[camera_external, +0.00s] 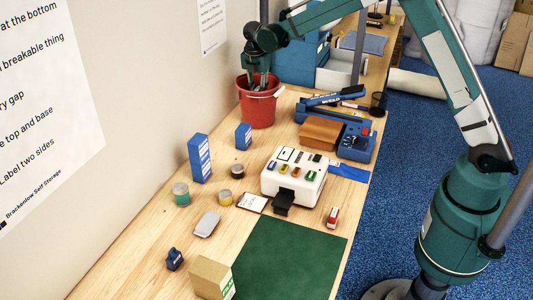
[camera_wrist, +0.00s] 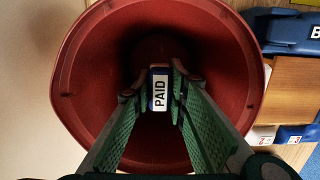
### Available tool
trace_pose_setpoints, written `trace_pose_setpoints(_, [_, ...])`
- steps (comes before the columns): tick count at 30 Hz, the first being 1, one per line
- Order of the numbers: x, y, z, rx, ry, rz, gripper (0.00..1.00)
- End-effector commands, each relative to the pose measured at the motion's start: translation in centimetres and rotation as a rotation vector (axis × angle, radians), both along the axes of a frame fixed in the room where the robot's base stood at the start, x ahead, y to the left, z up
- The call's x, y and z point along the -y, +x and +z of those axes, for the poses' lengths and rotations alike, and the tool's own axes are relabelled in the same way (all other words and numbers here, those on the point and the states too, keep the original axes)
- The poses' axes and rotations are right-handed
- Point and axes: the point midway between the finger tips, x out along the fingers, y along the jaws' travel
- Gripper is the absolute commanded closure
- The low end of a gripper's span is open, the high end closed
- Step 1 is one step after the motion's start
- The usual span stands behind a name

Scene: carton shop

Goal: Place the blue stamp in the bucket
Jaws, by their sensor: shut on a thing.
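The blue stamp (camera_wrist: 159,90), with a white label reading PAID, is between the fingertips of my gripper (camera_wrist: 158,88) in the wrist view. My gripper is shut on it. The red bucket (camera_wrist: 75,95) surrounds the stamp and fingers in that view, with its dark inside below them. In the external view the bucket (camera_external: 257,108) stands upright at the back of the bench. My gripper (camera_external: 257,88) points down into its mouth, and the rim and wall hide the fingertips and the stamp there.
A grey post and blue bins (camera_external: 300,60) stand behind the bucket. Blue boxes (camera_external: 200,158), a white label machine (camera_external: 293,175) and another small blue object (camera_external: 174,259) sit nearer. A green mat (camera_external: 290,260) lies bare in front.

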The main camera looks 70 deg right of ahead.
Motion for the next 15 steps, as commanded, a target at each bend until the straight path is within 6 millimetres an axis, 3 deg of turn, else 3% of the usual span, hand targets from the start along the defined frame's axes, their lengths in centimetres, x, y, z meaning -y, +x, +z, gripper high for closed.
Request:
trace_pose_setpoints(7, [0.0,0.0,-1.2,0.0,0.0,0.0,0.96])
trace_pose_setpoints(15, [0.0,0.0,-4.8,0.0,0.0,0.0,0.96])
